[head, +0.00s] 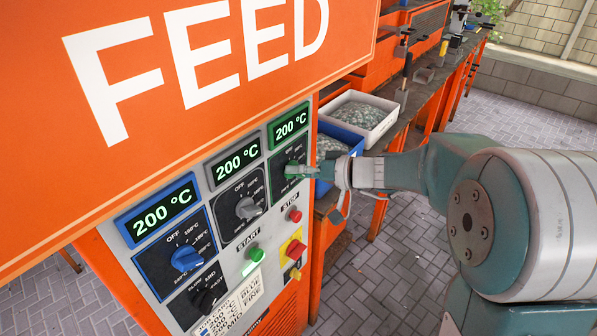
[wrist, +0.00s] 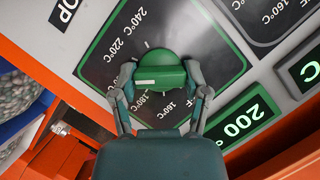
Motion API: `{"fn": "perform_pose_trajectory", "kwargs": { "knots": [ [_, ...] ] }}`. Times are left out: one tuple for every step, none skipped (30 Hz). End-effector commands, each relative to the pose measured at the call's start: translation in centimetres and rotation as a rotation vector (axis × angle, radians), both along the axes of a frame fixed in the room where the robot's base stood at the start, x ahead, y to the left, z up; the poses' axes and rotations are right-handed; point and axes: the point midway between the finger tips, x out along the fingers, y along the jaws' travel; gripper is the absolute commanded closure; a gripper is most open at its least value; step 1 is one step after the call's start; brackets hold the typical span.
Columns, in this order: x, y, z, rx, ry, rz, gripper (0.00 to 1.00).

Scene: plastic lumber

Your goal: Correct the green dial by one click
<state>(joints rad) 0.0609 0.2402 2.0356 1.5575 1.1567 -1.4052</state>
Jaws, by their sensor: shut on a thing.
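The green dial (wrist: 158,66) sits on a dark, green-edged plate, upside down in the wrist view, with marks such as 160, 180, 220 and 240°C around it. Its grip bar lies roughly level in that view, with a pale mark on its near face. Exactly which mark it points to I cannot tell. My gripper (wrist: 158,80) is shut on the dial, one finger at each end of the bar. In the head view, my gripper (head: 304,172) reaches in from the right and partly hides the dial. The green display (head: 290,126) above it reads 200 °C.
A grey dial (head: 247,208) and a blue dial (head: 187,258) sit left of it, their displays also at 200 °C. A red stop button (head: 295,215), green start button (head: 256,253) and red-yellow switch (head: 294,249) lie below. A blue bin (head: 345,137) and white bin (head: 378,128) stand behind.

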Motion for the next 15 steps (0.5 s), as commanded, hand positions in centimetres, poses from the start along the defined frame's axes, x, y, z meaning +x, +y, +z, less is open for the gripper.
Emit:
{"fn": "perform_pose_trajectory", "kwargs": {
  "knots": [
    [0.13,-0.16,-0.19,0.021,0.033,-0.004,0.88],
    [0.15,-0.17,-0.21,0.036,0.052,-0.005,0.88],
    [0.16,-0.17,-0.22,0.056,0.078,-0.005,0.88],
    [0.15,-0.17,-0.21,0.071,0.096,-0.004,0.88],
    [0.16,-0.17,-0.22,0.085,0.115,-0.005,0.88],
    [0.17,-0.18,-0.24,0.103,0.139,-0.005,0.88],
    [0.16,-0.17,-0.25,0.117,0.156,-0.004,0.88],
    [0.18,-0.17,-0.26,0.131,0.173,-0.006,0.88],
    [0.19,-0.18,-0.28,0.147,0.195,-0.006,0.88],
    [0.19,-0.18,-0.26,0.159,0.210,-0.006,0.88],
    [0.19,-0.17,-0.26,0.171,0.224,-0.005,0.88],
    [0.20,-0.18,-0.27,0.185,0.242,-0.006,0.88],
    [0.20,-0.18,-0.29,0.195,0.255,-0.006,0.88],
    [0.19,-0.18,-0.29,0.204,0.267,-0.006,0.88],
    [0.19,-0.18,-0.31,0.215,0.282,-0.006,0.88]
  ]
}}
